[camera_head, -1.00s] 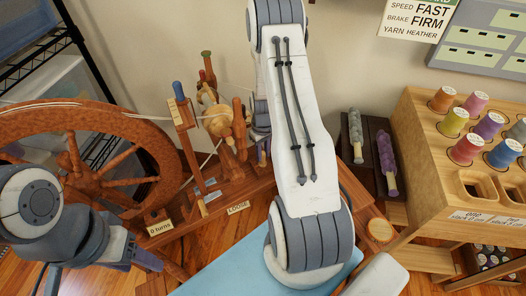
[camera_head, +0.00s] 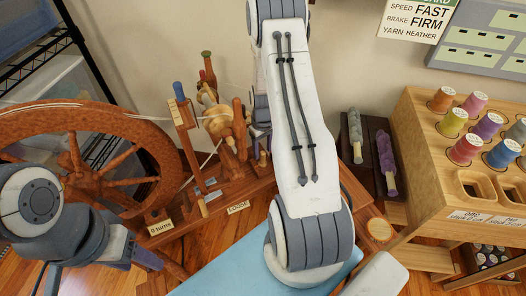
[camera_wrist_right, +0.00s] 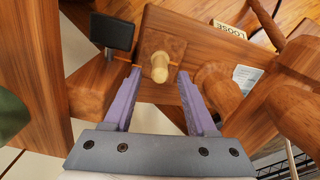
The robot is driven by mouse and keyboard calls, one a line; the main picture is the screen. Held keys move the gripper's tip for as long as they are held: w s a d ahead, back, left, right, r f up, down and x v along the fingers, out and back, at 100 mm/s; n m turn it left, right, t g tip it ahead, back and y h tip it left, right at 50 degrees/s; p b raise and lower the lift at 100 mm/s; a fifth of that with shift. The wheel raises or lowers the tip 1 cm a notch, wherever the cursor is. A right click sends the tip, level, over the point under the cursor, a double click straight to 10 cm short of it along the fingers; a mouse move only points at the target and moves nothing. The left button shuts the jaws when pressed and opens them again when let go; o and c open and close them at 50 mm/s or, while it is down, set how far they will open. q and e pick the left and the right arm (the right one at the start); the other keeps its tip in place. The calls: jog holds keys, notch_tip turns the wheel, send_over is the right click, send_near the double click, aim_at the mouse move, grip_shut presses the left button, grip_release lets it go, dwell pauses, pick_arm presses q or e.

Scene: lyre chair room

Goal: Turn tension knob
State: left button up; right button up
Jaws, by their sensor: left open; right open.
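The spinning wheel's large brown wheel (camera_head: 85,165) stands at the left in the head view. In the right wrist view a pale rounded wooden knob (camera_wrist_right: 159,66) sticks out of a square plate on a brown wooden block. My right gripper (camera_wrist_right: 159,74) is open, with its purple fingers on either side of the knob and visible gaps to it. In the head view my right arm hides much of that area. My left gripper (camera_head: 146,259) is open at the lower left, away from the knob, below the "0 turns" label (camera_head: 159,228).
A "LOOSE" label (camera_head: 238,207) sits on the wheel's base. A dark block (camera_wrist_right: 112,31) is beside the knob in the wrist view. A wooden spool rack (camera_head: 418,130) stands at the right. A sign reading "FAST, FIRM" (camera_head: 420,18) hangs behind.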

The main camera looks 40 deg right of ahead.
aim_at(263, 152)
notch_tip(263, 152, up, 8)
jog(key=p, duration=0.1)
jog(key=shift+r+p, duration=0.25)
jog(key=shift+p, duration=0.05)
dwell(0.3)
